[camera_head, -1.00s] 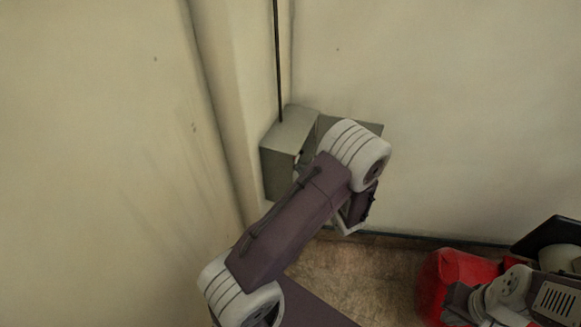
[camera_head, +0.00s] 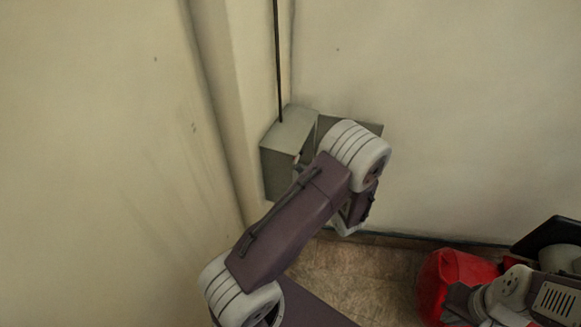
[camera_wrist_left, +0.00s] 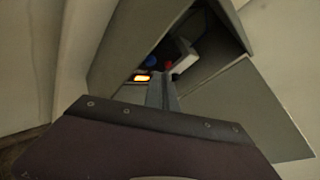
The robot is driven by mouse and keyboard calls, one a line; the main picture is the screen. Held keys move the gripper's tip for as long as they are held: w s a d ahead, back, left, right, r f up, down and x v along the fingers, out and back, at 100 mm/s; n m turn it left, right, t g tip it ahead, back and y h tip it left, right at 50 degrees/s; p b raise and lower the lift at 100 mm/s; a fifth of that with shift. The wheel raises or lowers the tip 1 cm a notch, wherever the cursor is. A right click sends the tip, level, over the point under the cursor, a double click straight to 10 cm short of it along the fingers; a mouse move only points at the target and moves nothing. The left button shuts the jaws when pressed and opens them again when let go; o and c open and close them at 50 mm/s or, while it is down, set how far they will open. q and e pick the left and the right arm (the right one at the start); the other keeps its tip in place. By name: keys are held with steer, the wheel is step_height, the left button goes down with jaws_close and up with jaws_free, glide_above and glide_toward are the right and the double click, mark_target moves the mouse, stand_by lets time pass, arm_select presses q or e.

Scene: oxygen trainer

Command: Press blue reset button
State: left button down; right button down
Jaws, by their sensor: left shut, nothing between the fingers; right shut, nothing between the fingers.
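A grey wall box (camera_head: 284,137) stands in the corner with its door (camera_head: 350,127) open to the right. In the left wrist view I look into the open box (camera_wrist_left: 211,82). A blue button (camera_wrist_left: 155,62) shows inside, with a glowing orange-yellow light (camera_wrist_left: 142,77) just below it. My left gripper (camera_wrist_left: 162,84) is shut and empty, its fingertips at or just below the blue button in the picture. I cannot tell whether they touch it. In the head view my left arm hides the box's inside. My right gripper's fingers cannot be made out.
A red object (camera_head: 447,283) sits on the floor at the lower right, beside my right arm. A dark thin conduit (camera_head: 278,60) runs up the wall from the box. Inside the box are a small red part (camera_wrist_left: 180,46) and a whitish block (camera_wrist_left: 185,58).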

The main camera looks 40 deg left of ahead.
arm_select(q)
steer(key=shift+a, duration=0.1)
stand_by(0.7)
steer(key=shift+s+a, duration=0.1)
steer(key=shift+a, duration=0.25)
steer(key=shift+s+a+b, duration=0.1)
steer(key=shift+a+b, duration=0.25)
stand_by(0.6)
steer(key=shift+d, duration=0.15)
steer(key=shift+w+d, duration=0.2)
steer(key=shift+d, duration=0.45)
steer(key=shift+d, duration=0.1)
steer(key=d, duration=0.2)
steer(key=w+d, duration=0.1)
steer(key=d, duration=0.1)
steer(key=shift+d, duration=0.35)
stand_by(0.7)
